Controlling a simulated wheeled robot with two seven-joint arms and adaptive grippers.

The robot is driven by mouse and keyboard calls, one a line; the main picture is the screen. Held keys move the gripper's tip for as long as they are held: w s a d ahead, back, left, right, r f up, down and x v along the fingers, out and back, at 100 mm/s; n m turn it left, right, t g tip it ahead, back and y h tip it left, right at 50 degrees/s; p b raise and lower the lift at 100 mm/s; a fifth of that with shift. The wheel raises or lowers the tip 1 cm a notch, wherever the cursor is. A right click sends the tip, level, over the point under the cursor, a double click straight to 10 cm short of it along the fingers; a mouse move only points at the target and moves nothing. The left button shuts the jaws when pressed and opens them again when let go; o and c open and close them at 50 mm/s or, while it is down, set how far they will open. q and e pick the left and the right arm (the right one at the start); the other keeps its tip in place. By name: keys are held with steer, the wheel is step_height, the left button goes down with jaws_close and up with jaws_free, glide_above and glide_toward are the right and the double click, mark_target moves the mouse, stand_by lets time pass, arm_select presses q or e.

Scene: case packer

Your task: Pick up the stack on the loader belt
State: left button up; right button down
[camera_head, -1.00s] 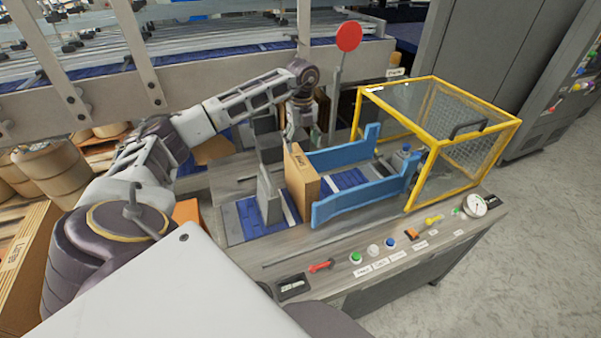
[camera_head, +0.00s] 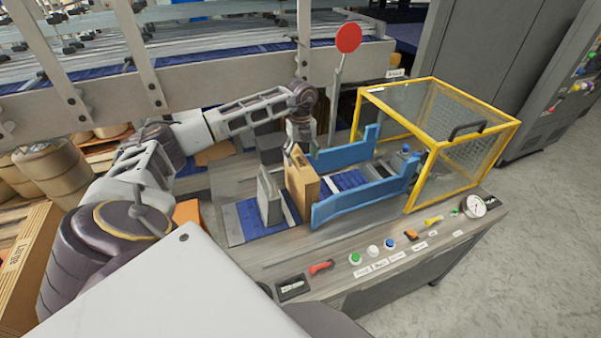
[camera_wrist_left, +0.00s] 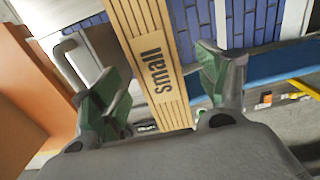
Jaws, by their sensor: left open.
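The stack (camera_head: 302,183) is a tan block standing upright on the blue loader belt (camera_head: 248,218), between a grey upright plate (camera_head: 269,196) and the blue side guides (camera_head: 352,203). In the left wrist view the stack (camera_wrist_left: 152,62) shows dark lines and the word "small". My left gripper (camera_head: 298,150) is at the top of the stack, pointing down. In the left wrist view its green-padded fingers (camera_wrist_left: 163,95) are apart, one on each side of the stack, with gaps between pads and stack. My right gripper is not in view.
A yellow-framed guard cage (camera_head: 435,140) stands right of the guides. A red round disc (camera_head: 349,36) on a post rises behind the belt. Buttons and a gauge (camera_head: 474,206) line the front edge. An orange thing (camera_head: 187,212) is left of the belt.

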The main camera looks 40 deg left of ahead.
mark_target(300, 162)
arm_select(q)
step_height(300, 162, down, 3)
steer(key=shift+s+r, duration=0.15)
steer(key=shift+f, duration=0.4)
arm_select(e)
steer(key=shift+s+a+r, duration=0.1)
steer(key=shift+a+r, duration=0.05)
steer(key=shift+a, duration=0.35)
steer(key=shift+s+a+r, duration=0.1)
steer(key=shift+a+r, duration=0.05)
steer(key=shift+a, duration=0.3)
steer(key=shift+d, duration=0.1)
